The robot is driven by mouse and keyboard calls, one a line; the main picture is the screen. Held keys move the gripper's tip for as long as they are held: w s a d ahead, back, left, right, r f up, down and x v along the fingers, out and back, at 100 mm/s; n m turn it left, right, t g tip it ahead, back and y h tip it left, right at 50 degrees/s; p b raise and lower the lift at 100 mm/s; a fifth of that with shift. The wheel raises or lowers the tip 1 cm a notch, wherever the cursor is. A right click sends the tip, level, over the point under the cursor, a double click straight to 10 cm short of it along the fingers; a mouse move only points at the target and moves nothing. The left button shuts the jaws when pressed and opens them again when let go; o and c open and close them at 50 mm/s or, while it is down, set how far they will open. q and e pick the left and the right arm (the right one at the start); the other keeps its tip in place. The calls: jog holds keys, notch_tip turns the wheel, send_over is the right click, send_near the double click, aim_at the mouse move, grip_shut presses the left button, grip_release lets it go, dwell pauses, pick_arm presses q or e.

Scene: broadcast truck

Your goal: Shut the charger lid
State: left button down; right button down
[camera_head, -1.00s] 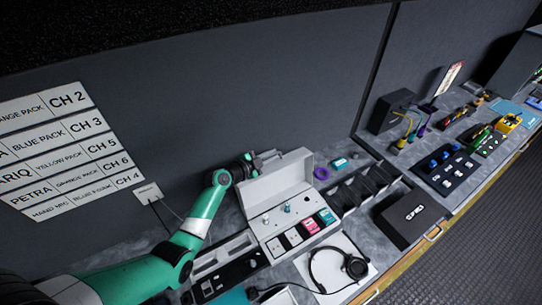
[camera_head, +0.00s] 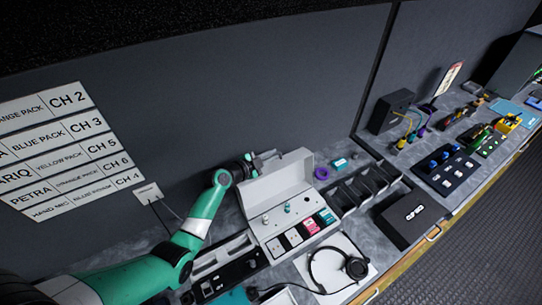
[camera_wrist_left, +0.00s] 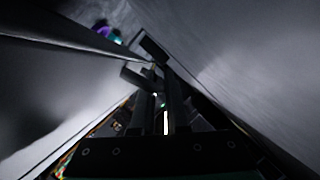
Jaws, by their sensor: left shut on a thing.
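The charger (camera_head: 291,232) is a light grey box on the bench. Its lid (camera_head: 277,185) stands open, tilted up at the back. A pink pack and a teal pack sit in the right of its front row, with small knobs behind. My left gripper (camera_head: 267,157) is at the lid's upper left edge and is shut on it. In the left wrist view the fingertips (camera_wrist_left: 150,62) meet at the edge of a large grey panel (camera_wrist_left: 55,65), which looks like the lid. The exact contact is dark and partly hidden. My right gripper is not in view.
A headset (camera_head: 340,269) lies on a white sheet in front of the charger. A black slotted rack (camera_head: 362,188) and a purple roll (camera_head: 322,173) stand to its right, and a black box (camera_head: 411,216) beyond. The wall is close behind the lid.

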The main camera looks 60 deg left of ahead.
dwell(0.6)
pick_arm(q)
jog(key=shift+d+r+m, duration=0.3)
jog(key=shift+d, duration=0.5)
jog(key=d+r+m+t+y+p, duration=0.1)
jog(key=d+m+y, duration=0.1)
jog(key=d, duration=0.9)
jog(key=shift+m, duration=0.8)
jog(key=shift+d, duration=0.1)
jog(key=c, duration=1.2)
grip_release()
jog(key=shift+s, duration=0.1)
jog(key=p+v, duration=0.1)
jog(key=v, duration=1)
jog(key=shift+s+p, duration=0.25)
jog(key=shift+p, duration=0.1)
jog(key=shift+d+f, duration=0.1)
